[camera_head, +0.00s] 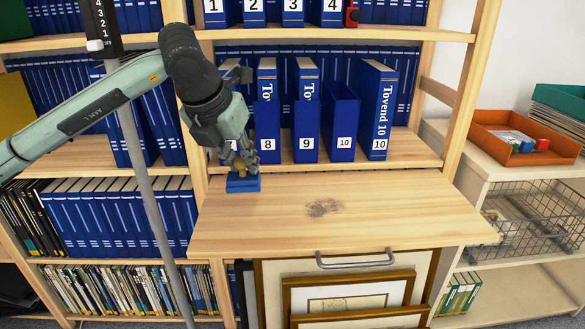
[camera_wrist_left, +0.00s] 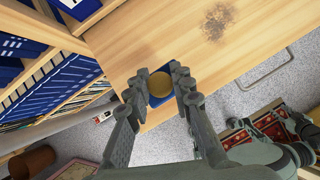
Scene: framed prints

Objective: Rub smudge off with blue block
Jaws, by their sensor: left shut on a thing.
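The blue block (camera_head: 243,184) with a tan round knob (camera_wrist_left: 159,84) rests at the left end of a pull-out wooden board (camera_head: 400,205). My left gripper (camera_head: 242,170) is shut on its knob from above. In the left wrist view my left gripper (camera_wrist_left: 160,84) has a finger on each side of the knob. The dark grey smudge (camera_head: 324,207) lies near the middle of the board, to the right of the block and apart from it. It also shows in the left wrist view (camera_wrist_left: 219,21). My right gripper is not seen in the head view.
Blue numbered binders (camera_head: 305,110) stand on the shelf just behind the board. A grey handle (camera_head: 355,260) and framed prints (camera_head: 348,293) are below its front edge. An orange tray (camera_head: 525,138) and a wire basket (camera_head: 530,215) are at the right. The board's right half is clear.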

